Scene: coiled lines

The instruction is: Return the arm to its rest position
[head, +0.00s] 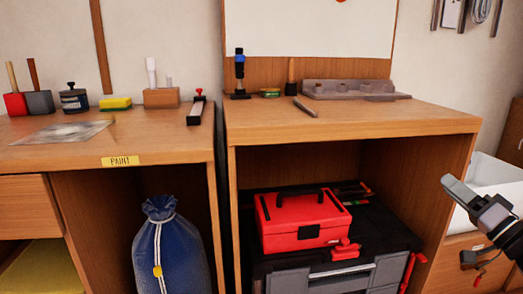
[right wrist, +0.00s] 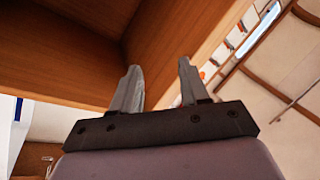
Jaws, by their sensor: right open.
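My right gripper (head: 462,198) is at the right edge in the head view, in front of the right side of the workbench (head: 350,122). In the right wrist view its two fingers (right wrist: 158,90) stand apart with nothing between them. Wooden panels of furniture (right wrist: 70,50) show beyond the fingertips there; I cannot tell whether they touch. My left gripper is not in either view.
A red toolbox (head: 298,222) sits on a black tool chest (head: 330,268) under the workbench. A blue sack (head: 170,255) stands under the left bench (head: 60,150). A white bin (head: 492,172) is behind my right gripper. The right benchtop's front is clear.

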